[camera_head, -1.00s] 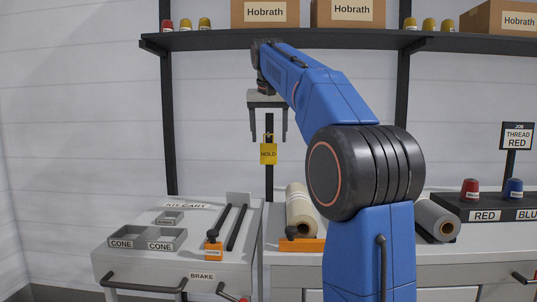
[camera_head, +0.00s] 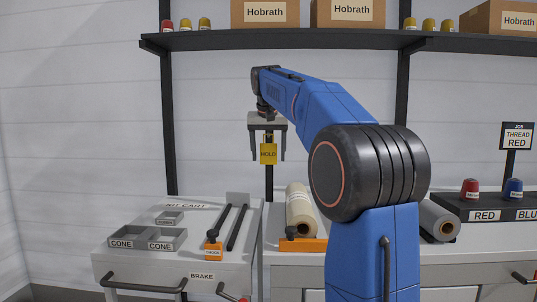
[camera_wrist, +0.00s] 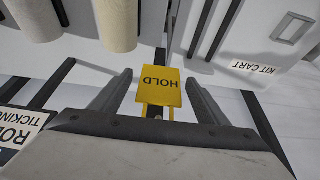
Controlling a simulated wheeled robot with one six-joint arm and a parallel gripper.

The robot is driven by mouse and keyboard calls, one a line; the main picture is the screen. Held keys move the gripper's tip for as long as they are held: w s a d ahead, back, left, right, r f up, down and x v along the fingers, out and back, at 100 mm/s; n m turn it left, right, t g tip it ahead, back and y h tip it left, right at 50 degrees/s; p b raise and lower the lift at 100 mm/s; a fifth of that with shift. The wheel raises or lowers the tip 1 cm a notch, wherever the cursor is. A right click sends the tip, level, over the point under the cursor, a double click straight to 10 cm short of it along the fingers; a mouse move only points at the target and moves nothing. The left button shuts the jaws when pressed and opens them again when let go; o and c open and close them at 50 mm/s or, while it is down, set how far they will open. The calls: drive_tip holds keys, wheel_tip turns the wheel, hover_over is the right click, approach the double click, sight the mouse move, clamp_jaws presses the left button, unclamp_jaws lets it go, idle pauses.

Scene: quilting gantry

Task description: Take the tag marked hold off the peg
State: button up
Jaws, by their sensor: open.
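The yellow tag marked HOLD (camera_head: 268,154) hangs on a dark upright post (camera_head: 269,184) behind the carts. The peg itself is mostly hidden behind my gripper. My gripper (camera_head: 268,157) points down and is open, with one finger on each side of the tag in the head view. In the wrist view the tag (camera_wrist: 159,88) shows upside down between the two fingers (camera_wrist: 157,90). Gaps show on both sides of the tag, and I see no finger touching it. How far the fingers are from it in depth is hard to tell.
A cream roll (camera_head: 300,212) lies on the counter to the right. A shelf (camera_head: 225,40) with boxes and spools runs above my arm. Open wall lies left of the gripper.

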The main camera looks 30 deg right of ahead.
sight(269, 154)
drive_tip(key=c, duration=1.1)
drive_tip(key=s+a+r, duration=0.2)
drive_tip(key=s, duration=0.1)
drive_tip(key=s+a+r, duration=0.3)
drive_tip(key=s, duration=0.1)
drive_tip(key=s+a+r, duration=0.2)
drive_tip(key=s, duration=0.2)
drive_tip(key=shift+s+a+r, duration=0.15)
drive_tip(key=shift+a+r, duration=0.2)
drive_tip(key=shift+r, duration=0.05)
drive_tip(key=shift+w+d+f, duration=0.85)
drive_tip(key=shift+w+d, duration=0.25)
drive_tip(key=shift+w, duration=0.55)
drive_tip(key=shift+w+d+f, duration=0.9)
drive_tip(key=shift+w+d, duration=0.25)
drive_tip(key=shift+w, duration=0.5)
drive_tip(key=shift+w+d+f, duration=0.85)
drive_tip(key=shift+w+d, duration=0.25)
drive_tip(key=shift+w, duration=0.55)
drive_tip(key=shift+w+d, duration=0.15)
drive_tip(key=shift+w, duration=0.05)
drive_tip(key=shift+c, duration=0.5)
drive_tip(key=shift+s, duration=0.2)
